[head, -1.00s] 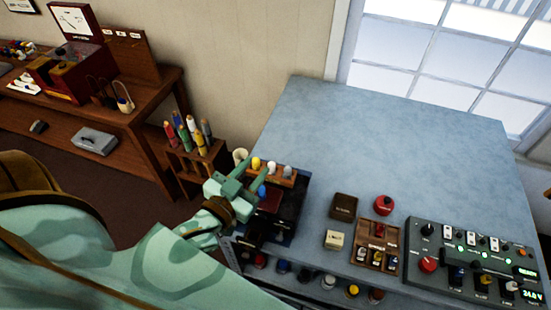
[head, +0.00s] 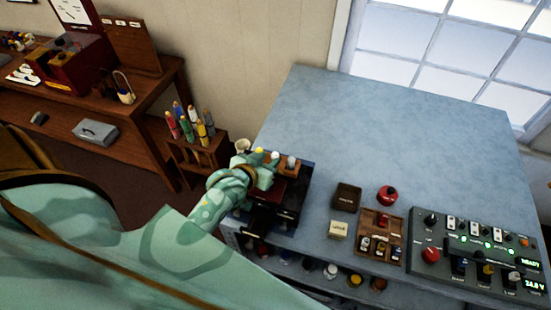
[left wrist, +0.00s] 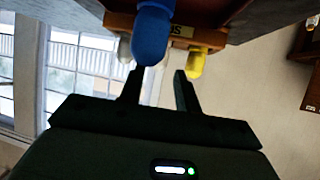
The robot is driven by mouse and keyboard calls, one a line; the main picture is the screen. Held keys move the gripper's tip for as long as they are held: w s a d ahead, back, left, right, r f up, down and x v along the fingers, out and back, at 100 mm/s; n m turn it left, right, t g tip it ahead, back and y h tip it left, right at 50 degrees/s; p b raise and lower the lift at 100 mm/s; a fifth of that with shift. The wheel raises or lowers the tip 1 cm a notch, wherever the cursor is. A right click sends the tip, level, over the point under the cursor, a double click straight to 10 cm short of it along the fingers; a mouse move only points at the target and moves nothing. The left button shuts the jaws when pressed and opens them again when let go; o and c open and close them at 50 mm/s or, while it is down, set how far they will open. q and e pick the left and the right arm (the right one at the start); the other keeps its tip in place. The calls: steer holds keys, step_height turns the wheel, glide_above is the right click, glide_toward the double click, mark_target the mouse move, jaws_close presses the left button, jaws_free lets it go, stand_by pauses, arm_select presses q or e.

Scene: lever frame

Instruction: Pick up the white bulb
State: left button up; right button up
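In the head view a small wooden rack (head: 289,170) holds a yellow bulb (head: 259,151), a white bulb (head: 274,155) and a greyish bulb (head: 292,162) in a row. My left gripper (head: 267,164) is at the rack's near side, by the white bulb; its fingertips are hard to see there. In the left wrist view the left gripper (left wrist: 157,82) is open, fingers apart, pointing at the rack. A blue bulb (left wrist: 152,32) is close in front, with the yellow bulb (left wrist: 196,63) to its right and a pale bulb (left wrist: 125,47) to its left. My right gripper is not in view.
A dark box (head: 346,197), a cream block (head: 338,229), a red knob (head: 387,195), a wooden tray (head: 380,222) and a control panel (head: 470,250) stand right of the rack. The table's back (head: 380,120) is clear. A stand of coloured tubes (head: 198,150) is at left.

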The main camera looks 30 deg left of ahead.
mark_target(274, 155)
arm_select(q)
steer(key=x, duration=0.5)
steer(key=shift+w+r, duration=0.15)
steer(key=shift+w, duration=0.05)
steer(key=shift+s+d+r, duration=0.1)
steer(key=shift+s, duration=0.05)
steer(key=shift+c, duration=0.3)
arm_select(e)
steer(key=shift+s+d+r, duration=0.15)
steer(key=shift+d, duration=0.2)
arm_select(q)
jaws_close()
steer(key=shift+r, duration=0.1)
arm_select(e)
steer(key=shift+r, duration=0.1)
